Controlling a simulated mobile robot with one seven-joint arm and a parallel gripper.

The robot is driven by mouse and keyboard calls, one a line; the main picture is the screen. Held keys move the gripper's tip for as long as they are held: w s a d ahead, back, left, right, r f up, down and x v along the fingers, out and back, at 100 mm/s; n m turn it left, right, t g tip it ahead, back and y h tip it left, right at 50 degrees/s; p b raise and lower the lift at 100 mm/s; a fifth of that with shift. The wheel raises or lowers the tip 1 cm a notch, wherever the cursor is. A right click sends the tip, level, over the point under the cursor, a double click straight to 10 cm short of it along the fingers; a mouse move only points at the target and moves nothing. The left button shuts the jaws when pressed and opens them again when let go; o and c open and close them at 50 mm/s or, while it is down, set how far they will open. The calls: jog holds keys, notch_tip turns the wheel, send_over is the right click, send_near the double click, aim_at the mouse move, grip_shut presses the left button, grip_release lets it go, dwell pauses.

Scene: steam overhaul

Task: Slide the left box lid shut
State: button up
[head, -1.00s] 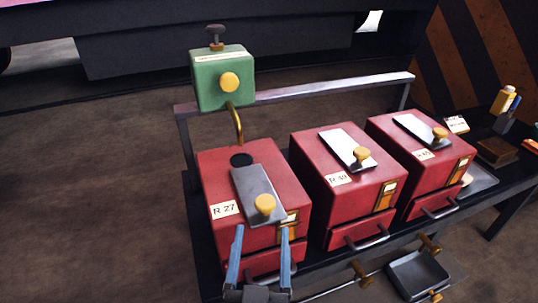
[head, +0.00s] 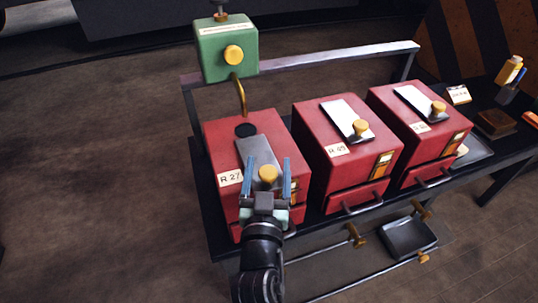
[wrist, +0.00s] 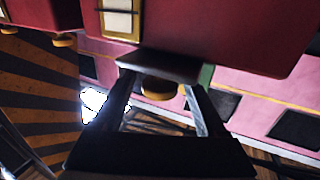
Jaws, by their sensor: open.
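The left box (head: 222,146), red and labelled R 27, stands at the left end of the bench. Its grey sliding lid (head: 258,150) lies toward the front of the top, and a dark round hole (head: 245,130) shows uncovered behind it. A yellow knob (head: 268,175) stands on the lid's front end. My gripper (head: 268,162) is open, with one blue finger on each side of the knob. In the wrist view the knob (wrist: 160,89) lies between the spread fingers (wrist: 158,84), below the lid's edge (wrist: 160,67). I cannot tell whether a finger touches it.
A green box (head: 228,52) with a yellow knob and a brass pipe stands behind the left box. Two more red boxes, the middle one (head: 340,170) and the right one (head: 420,135), stand to the right. A rail (head: 340,57) runs behind them. A dark tray (head: 408,237) hangs below right.

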jog(key=shift+w+d, duration=0.1)
jog(key=shift+w, duration=1.05)
grip_shut()
dwell(0.6)
